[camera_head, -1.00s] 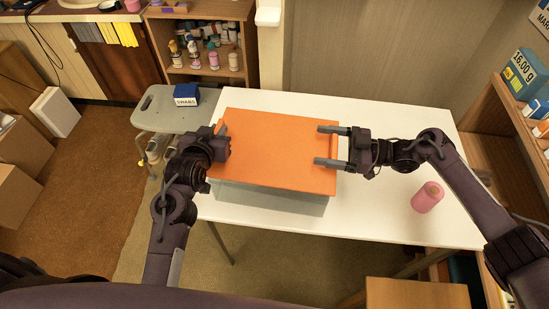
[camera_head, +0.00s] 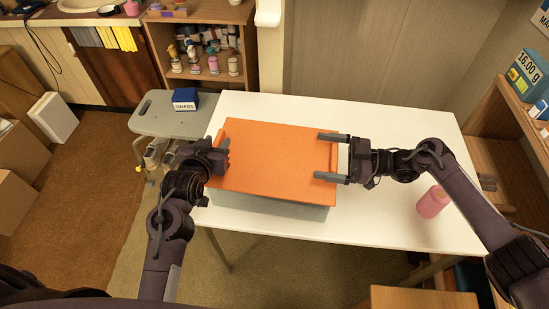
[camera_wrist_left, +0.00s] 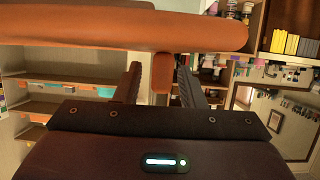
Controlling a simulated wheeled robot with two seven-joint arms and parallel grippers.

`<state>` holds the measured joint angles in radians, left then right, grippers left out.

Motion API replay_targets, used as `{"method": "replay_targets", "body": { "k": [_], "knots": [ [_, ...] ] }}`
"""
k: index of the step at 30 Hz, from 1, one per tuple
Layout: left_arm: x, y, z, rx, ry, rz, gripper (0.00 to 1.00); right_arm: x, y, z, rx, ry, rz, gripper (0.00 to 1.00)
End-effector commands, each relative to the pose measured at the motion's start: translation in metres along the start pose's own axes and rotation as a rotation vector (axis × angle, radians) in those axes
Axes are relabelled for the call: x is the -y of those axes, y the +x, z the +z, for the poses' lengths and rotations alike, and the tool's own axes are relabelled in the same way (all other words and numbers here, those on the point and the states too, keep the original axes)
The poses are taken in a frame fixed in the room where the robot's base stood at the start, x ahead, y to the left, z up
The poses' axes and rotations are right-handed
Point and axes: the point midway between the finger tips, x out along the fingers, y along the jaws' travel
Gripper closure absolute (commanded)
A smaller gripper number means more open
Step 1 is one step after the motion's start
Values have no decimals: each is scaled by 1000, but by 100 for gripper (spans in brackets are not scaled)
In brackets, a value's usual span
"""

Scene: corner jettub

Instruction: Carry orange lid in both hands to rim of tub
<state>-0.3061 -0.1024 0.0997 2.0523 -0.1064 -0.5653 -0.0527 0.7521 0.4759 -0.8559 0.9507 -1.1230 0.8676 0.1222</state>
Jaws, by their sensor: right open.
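The orange lid (camera_head: 275,160) lies flat over the pale grey-green tub (camera_head: 270,207) on the white table; only the tub's front side shows below it. I cannot tell whether the lid touches the rim all round. My left gripper (camera_head: 215,166) is at the lid's left edge. In the left wrist view its open fingers (camera_wrist_left: 158,85) stand on either side of an orange upright piece (camera_wrist_left: 161,72) under the lid's edge, with gaps on both sides. My right gripper (camera_head: 325,157) is open at the right edge, its two fingers reaching over the lid's side, spread apart.
A pink roll (camera_head: 432,202) stands on the table (camera_head: 390,215) at the right. A grey stool (camera_head: 160,122) with a blue box (camera_head: 185,98) is beside the table's left end. Wooden shelves stand behind and at the right. The table's right part is mostly clear.

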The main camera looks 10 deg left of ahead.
Motion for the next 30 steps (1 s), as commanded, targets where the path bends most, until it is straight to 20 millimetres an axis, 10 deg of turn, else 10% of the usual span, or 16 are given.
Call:
{"method": "replay_targets", "body": {
  "k": [15, 23, 30],
  "knots": [
    [0, -96, 1, 1, 1, 0, 64, 0, 0, 0, 0, 0, 0, 0],
    [0, -108, -1, -1, 0, 0, 64, 0, -8, 0, 2, -1, 1, 0],
    [0, -108, -1, -1, 0, 0, 64, -1, -55, 0, 5, 0, 4, 0]
  ]
}}
